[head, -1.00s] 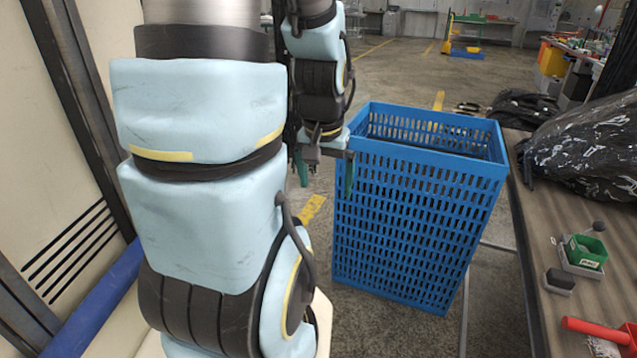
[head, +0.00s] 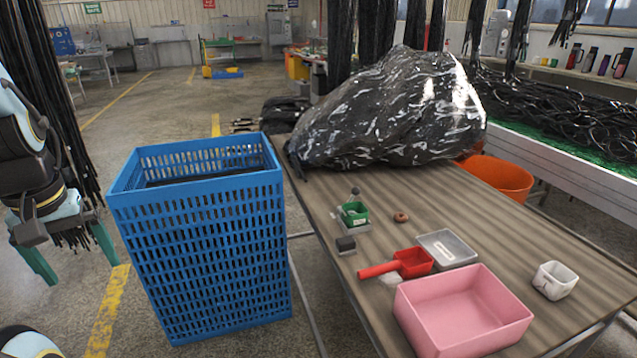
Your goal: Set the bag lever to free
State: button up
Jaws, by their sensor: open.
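A small device with a green box (head: 353,212) on a grey base sits on the table at the foot of the black plastic bag (head: 395,115). A short stick with a dark round knob (head: 355,191) stands at the back of the green box and looks like the bag lever. Its setting cannot be told, and the label is too small to read. A small black block on a grey plate (head: 346,243) lies just in front of it. My gripper (head: 82,268), with green fingers spread wide, hangs empty at the far left, well apart from the device.
A tall blue crate (head: 205,250) stands between my gripper and the table (head: 560,235). A red scoop (head: 410,262), a grey tray (head: 447,249), a pink bin (head: 465,310), a white cup (head: 554,280) and a brown ring (head: 400,217) sit on the table. An orange bucket (head: 500,178) stands behind.

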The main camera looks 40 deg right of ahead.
aim_at(356, 190)
jog(key=i+z, duration=0.95)
